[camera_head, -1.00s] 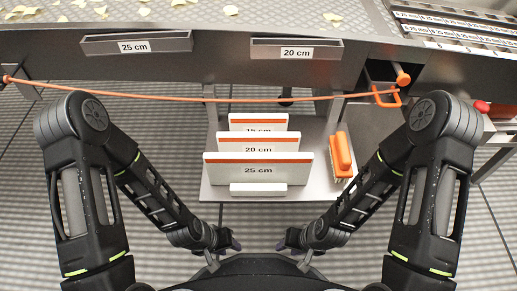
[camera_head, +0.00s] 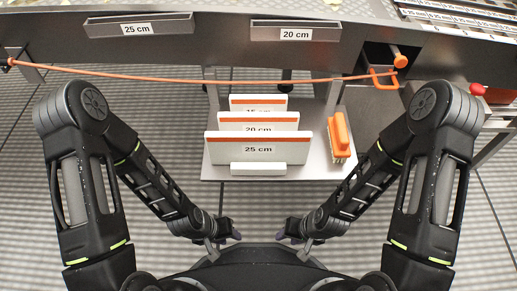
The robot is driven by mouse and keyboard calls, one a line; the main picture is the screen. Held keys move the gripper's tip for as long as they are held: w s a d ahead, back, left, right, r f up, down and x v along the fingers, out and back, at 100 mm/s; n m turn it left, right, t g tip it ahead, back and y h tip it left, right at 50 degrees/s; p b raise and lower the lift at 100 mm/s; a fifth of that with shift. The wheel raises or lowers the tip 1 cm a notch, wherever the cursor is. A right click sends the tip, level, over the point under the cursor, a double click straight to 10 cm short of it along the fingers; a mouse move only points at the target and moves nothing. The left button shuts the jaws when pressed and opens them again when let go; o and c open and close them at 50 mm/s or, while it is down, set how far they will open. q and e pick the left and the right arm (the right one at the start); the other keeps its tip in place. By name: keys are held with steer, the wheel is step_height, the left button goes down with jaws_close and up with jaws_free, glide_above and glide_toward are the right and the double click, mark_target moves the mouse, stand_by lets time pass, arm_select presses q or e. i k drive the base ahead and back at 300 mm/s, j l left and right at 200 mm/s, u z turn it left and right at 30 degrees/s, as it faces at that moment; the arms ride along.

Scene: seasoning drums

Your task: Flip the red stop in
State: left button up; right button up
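A small red knob-like piece (camera_head: 478,90), which looks like the red stop, sits at the right, by the end of the dark grey machine frame. My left gripper (camera_head: 234,237) and my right gripper (camera_head: 283,237) are low in the middle of the view, close to my body. Both are far from the red piece. The fingers are small and dark, so I cannot tell whether they are open or shut. No held thing shows in either.
An orange cord (camera_head: 200,78) runs across the front to an orange hook (camera_head: 385,79). Below it a low shelf (camera_head: 315,172) holds white boards (camera_head: 258,153) labelled by size and an orange brush (camera_head: 341,137). A long dark machine frame (camera_head: 215,54) spans the back. Open floor lies on both sides.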

mark_target(476, 89)
steer(key=z, duration=1.4)
